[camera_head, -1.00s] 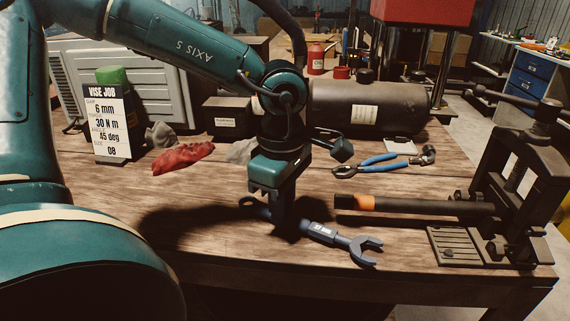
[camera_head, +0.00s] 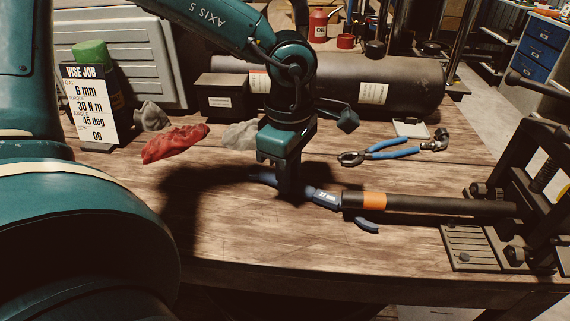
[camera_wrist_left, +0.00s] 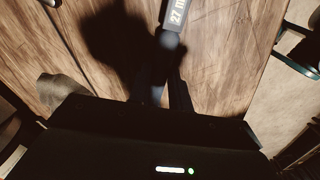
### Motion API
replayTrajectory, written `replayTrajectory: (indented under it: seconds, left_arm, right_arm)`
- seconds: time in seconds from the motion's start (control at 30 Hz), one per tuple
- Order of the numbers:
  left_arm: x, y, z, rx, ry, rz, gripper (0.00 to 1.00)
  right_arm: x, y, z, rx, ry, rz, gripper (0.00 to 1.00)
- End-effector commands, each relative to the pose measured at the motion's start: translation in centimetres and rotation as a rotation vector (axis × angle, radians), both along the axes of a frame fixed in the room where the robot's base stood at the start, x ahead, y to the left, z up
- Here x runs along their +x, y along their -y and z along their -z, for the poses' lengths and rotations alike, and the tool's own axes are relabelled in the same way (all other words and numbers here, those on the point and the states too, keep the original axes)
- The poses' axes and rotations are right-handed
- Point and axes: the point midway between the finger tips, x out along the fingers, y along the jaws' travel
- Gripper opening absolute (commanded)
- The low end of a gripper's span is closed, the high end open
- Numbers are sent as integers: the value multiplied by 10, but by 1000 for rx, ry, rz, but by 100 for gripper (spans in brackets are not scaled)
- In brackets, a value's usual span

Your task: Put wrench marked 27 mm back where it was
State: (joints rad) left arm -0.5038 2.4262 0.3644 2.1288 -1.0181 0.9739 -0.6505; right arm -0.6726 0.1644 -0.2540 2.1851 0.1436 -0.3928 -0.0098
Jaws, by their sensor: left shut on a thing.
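The wrench marked 27 mm (camera_head: 326,197) is blue-grey with a pale label and an open jaw at its right end. My left gripper (camera_head: 287,192) is shut on its handle, pointing down over the bench. The wrench also shows in the left wrist view (camera_wrist_left: 176,14), running up from between the dark fingers (camera_wrist_left: 172,95). In the head view a dark bar with an orange band hides part of the wrench's jaw; one prong shows below the bar. I cannot tell whether the wrench touches the bench or the bar. My right gripper is not in view.
The dark bar (camera_head: 440,205) reaches left from the vise-like press (camera_head: 535,190) on the right. Blue-handled pliers (camera_head: 390,150), a red cloth (camera_head: 174,143) and a sign (camera_head: 88,105) lie or stand behind. The front left bench top (camera_head: 230,235) is bare.

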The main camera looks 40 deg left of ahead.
Motion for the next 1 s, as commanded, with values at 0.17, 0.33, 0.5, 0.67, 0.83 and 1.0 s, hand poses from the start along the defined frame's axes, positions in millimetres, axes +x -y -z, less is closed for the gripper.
replayTrajectory:
  seconds: [0.17, 0.33, 0.5, 0.67, 0.83, 1.0]
  left_arm:
    - [0, 0, 0, -1, 3, 0, 0]
    - [0, 0, 2, -1, 1, 0, 26]
    - [0, 0, 2, -1, 1, 0, 40]
    - [0, 0, 2, -1, 1, 0, 42]
    - [0, 0, -1, 0, 1, 0, 42]
    - [2, 0, -23, -1, 7, -1, 42]
  right_arm:
    - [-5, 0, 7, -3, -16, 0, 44]
    - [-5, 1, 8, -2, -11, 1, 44]
    - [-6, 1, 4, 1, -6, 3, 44]
    - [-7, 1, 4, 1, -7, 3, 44]
    - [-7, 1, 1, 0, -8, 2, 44]
    - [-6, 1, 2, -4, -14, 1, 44]
